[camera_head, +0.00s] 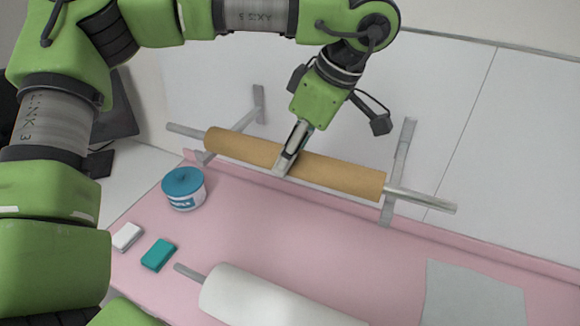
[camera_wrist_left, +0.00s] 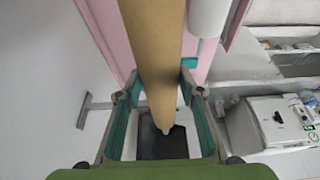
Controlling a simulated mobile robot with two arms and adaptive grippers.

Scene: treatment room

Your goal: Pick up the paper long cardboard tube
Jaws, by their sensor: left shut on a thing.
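The long brown cardboard tube (camera_head: 340,174) sits around a metal rod (camera_head: 420,198) held by wall brackets, above the back edge of the pink surface. My left gripper (camera_head: 284,166) comes down from above and is shut on the tube near its middle. In the left wrist view the tube (camera_wrist_left: 152,45) runs between the two fingers of my left gripper (camera_wrist_left: 158,85). The fingers hide part of the tube. My right gripper is not in view.
A white roll (camera_head: 265,298) lies at the front of the pink surface (camera_head: 300,235). A blue-lidded tub (camera_head: 184,188), a white block (camera_head: 127,237) and a teal block (camera_head: 158,255) are at left. A grey sheet (camera_head: 470,295) lies at right. Brackets (camera_head: 399,165) flank the tube.

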